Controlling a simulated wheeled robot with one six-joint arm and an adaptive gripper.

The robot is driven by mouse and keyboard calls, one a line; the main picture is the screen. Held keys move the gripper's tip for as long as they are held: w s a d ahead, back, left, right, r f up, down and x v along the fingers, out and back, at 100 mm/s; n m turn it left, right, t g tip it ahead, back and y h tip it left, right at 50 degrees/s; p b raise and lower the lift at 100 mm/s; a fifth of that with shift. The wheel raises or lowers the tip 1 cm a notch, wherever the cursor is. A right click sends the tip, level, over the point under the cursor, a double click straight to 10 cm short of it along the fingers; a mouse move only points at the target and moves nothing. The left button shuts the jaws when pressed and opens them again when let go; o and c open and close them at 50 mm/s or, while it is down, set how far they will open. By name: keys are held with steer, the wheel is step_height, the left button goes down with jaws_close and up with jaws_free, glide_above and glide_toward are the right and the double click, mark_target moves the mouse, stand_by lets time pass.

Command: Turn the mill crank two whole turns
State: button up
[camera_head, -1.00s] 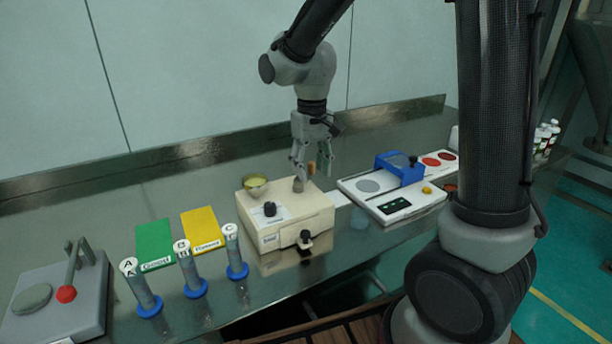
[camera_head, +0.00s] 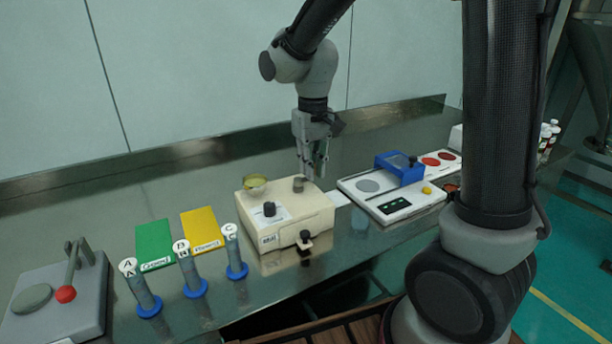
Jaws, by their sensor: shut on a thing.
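The mill is a cream box (camera_head: 283,232) on the steel bench, with a dark knob on top and another on its front. A small bowl of yellowish stuff (camera_head: 255,187) sits at its top left. The grey crank hub (camera_head: 299,185) stands at its top right. My gripper (camera_head: 314,175) points down just behind and right of the hub, its fingers close together. It is shut on the crank handle, which the fingers almost wholly hide.
A white device with a blue block (camera_head: 399,169) stands to the right. Green (camera_head: 154,241) and yellow (camera_head: 201,229) cards and several labelled tubes (camera_head: 190,272) stand left of the mill. A grey press with a red knob (camera_head: 65,294) is far left. The bench behind the mill is clear.

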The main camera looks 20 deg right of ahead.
steer(key=shift+s+a, duration=0.1)
steer(key=shift+s, duration=0.5)
steer(key=shift+s+a+r, duration=0.1)
steer(key=shift+s+a, duration=0.45)
steer(key=shift+s, duration=0.15)
steer(key=shift+s+a, duration=0.1)
steer(key=shift+a, duration=0.05)
steer(key=shift+s+a, duration=0.3)
steer(key=shift+a, duration=0.55)
steer(key=shift+w+a, duration=0.1)
steer(key=shift+a, duration=0.7)
